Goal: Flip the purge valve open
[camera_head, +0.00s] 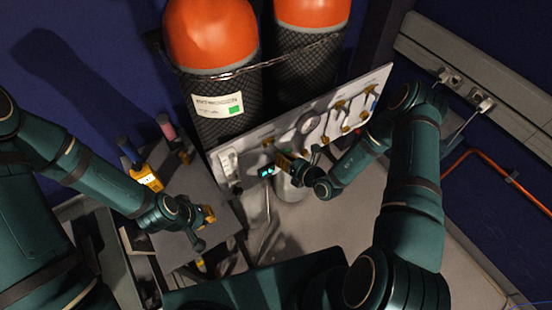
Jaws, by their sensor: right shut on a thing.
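A pale grey panel (313,119) with brass fittings and white lines stands in front of two gas cylinders. I cannot single out the purge valve on it; several small valve handles and fittings show, some too small to tell apart. My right gripper (285,163) is at the panel's lower edge, left of its middle, shut on a small yellow-and-dark thing whose shape is mostly hidden. A small dark unit with a cyan display (266,172) is just left of it. My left gripper (206,216) is low over the grey table at the left, away from the panel; its jaws are unclear.
Two orange-topped cylinders (211,35) in dark mesh stand behind the panel, strapped together. The grey table (196,190) holds a yellow handheld instrument (147,178) and pink and blue-capped items. An orange pipe (500,170) and wall trunking (500,75) are at right. Open floor lies below the panel.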

